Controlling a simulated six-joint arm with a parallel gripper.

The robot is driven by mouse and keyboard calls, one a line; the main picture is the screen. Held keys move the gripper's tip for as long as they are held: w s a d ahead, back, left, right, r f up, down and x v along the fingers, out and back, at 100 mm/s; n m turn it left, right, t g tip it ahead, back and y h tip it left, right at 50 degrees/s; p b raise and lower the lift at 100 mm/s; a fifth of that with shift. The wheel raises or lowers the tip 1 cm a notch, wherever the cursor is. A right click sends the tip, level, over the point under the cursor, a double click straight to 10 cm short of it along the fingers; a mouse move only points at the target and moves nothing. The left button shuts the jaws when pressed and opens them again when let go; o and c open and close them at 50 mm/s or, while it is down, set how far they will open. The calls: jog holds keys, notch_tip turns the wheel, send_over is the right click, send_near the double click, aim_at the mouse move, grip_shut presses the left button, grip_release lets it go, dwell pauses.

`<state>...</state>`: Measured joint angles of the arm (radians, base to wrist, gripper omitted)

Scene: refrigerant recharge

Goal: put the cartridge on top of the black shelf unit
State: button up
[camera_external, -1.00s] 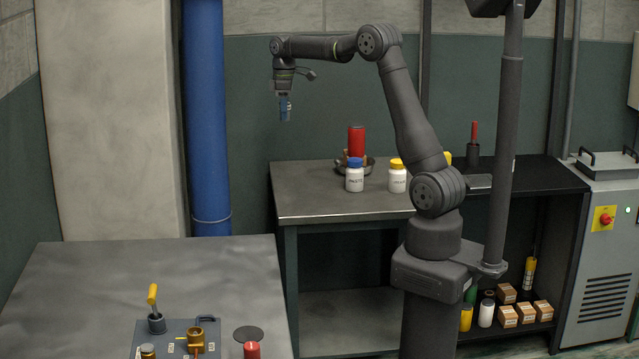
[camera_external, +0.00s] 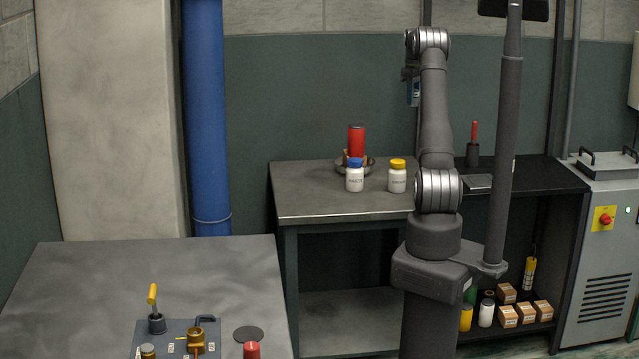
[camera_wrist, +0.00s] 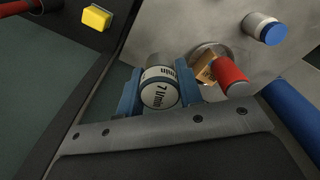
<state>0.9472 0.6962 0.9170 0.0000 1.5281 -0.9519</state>
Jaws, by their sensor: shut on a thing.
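In the external view my gripper (camera_external: 412,92) hangs high above the back tables, partly hidden behind my arm. The black shelf unit (camera_external: 540,178) stands at the right, below and to the right of my gripper; its dark top also shows at the left of the wrist view (camera_wrist: 60,75).
A red-handled tool (camera_external: 473,145) stands on the shelf unit's top, and a yellow block (camera_wrist: 97,17) shows there too. The grey table holds a blue-capped jar (camera_external: 355,176), a yellow-capped jar (camera_external: 397,176) and a red cylinder (camera_external: 356,140) in a bowl. A dark pole (camera_external: 505,130) rises before the shelf unit.

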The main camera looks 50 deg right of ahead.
jog(key=s+d+m, duration=0.2)
jog(key=s+d, duration=0.4)
jog(key=s, duration=0.6)
jog(key=s+d+m, duration=0.2)
jog(key=s+d, duration=0.4)
jog(key=s, duration=0.6)
notch_tip(320, 180, down, 15)
jog(key=w+f, duration=0.2)
jog(key=w, duration=0.2)
jog(key=w+d+f, duration=0.1)
jog(key=w+f, duration=0.2)
jog(key=w+d+f, duration=0.1)
jog(key=w+f, duration=0.2)
jog(key=w, duration=0.1)
jog(key=shift+w, duration=0.35)
jog(key=shift+f, duration=1.9)
jog(key=shift+f, duration=0.1)
jog(key=o, duration=1)
jog(key=shift+a, duration=0.1)
